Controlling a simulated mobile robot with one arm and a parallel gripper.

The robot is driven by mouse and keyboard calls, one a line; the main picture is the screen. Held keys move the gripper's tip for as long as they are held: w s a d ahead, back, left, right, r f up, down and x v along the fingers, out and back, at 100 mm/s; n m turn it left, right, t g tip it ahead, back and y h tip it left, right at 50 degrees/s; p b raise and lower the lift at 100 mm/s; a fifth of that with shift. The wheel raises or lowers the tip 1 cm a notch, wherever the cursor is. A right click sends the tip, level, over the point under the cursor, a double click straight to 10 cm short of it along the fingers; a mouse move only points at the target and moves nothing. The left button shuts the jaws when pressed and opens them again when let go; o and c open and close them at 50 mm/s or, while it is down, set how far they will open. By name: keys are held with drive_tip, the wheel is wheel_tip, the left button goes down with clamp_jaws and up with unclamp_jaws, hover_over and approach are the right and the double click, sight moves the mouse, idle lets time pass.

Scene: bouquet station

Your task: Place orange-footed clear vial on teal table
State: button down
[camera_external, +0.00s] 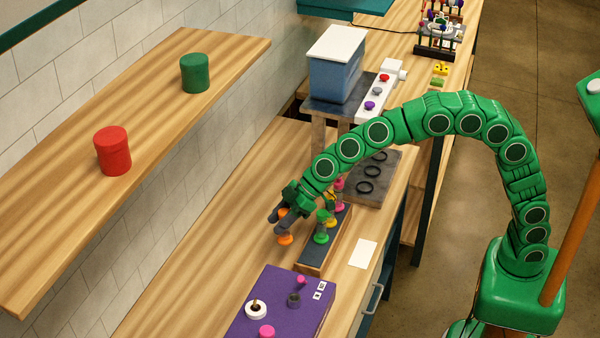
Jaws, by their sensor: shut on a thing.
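My green gripper (280,217) is shut on the orange-footed vial, to the left of a dark rack. The vial's orange foot (285,240) shows below the fingers, and a bit of orange shows near its top. The fingers hide most of the clear body. I cannot tell whether the foot touches the surface below. The long workbench (210,255) under it has a wood top and dark teal sides. A teal surface (345,6) is cut off at the top edge. I cannot tell which of these is the teal table.
The rack (312,252) holds vials with green, yellow and pink feet. A purple box (255,300) with knobs stands in front. A white card (363,253), a grey tray with black rings (368,185) and a blue container (335,75) are nearby. A wall shelf holds red and green canisters.

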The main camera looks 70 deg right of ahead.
drive_tip(key=w+d+f+n+g+y, duration=0.25)
drive_tip(key=w+d+n, duration=0.25)
drive_tip(key=w+d, duration=0.35)
drive_tip(key=shift+g+h, duration=0.25)
drive_tip(key=shift+d+f, duration=0.1)
drive_tip(key=shift+f, duration=5.1)
drive_tip(key=shift+f, duration=0.15)
drive_tip(key=c, duration=0.7)
unclamp_jaws()
